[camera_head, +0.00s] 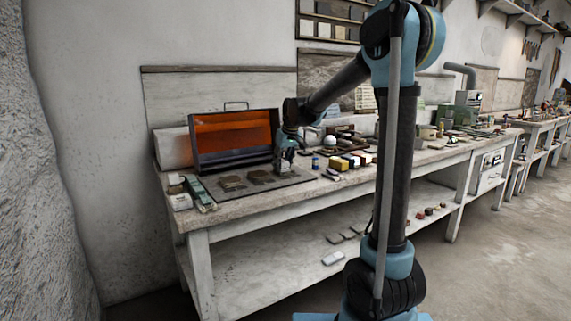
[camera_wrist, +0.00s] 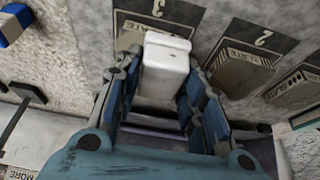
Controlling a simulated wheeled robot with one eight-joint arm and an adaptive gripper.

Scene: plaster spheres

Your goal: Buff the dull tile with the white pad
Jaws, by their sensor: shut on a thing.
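My gripper (camera_wrist: 164,72) is shut on a white pad (camera_wrist: 166,50), a pale block between its blue fingers. In the head view my gripper (camera_head: 285,164) is low over the right part of a grey mat (camera_head: 297,182) on the bench. The wrist view shows the pad over the place marked 3, hiding part of it; I cannot tell whether it touches anything there. A brown tile (camera_wrist: 242,72) lies at the place marked 2, left of the pad in the head view, and another tile (camera_wrist: 301,90) lies beyond it. I cannot tell which tile is dull.
An open case with an orange lid (camera_head: 235,140) stands behind the mat. Coloured blocks (camera_head: 340,163) and a small blue jar (camera_head: 315,163) stand right of the mat. A green and white tool (camera_head: 198,195) lies at the bench's left end. The bench front edge has little free room.

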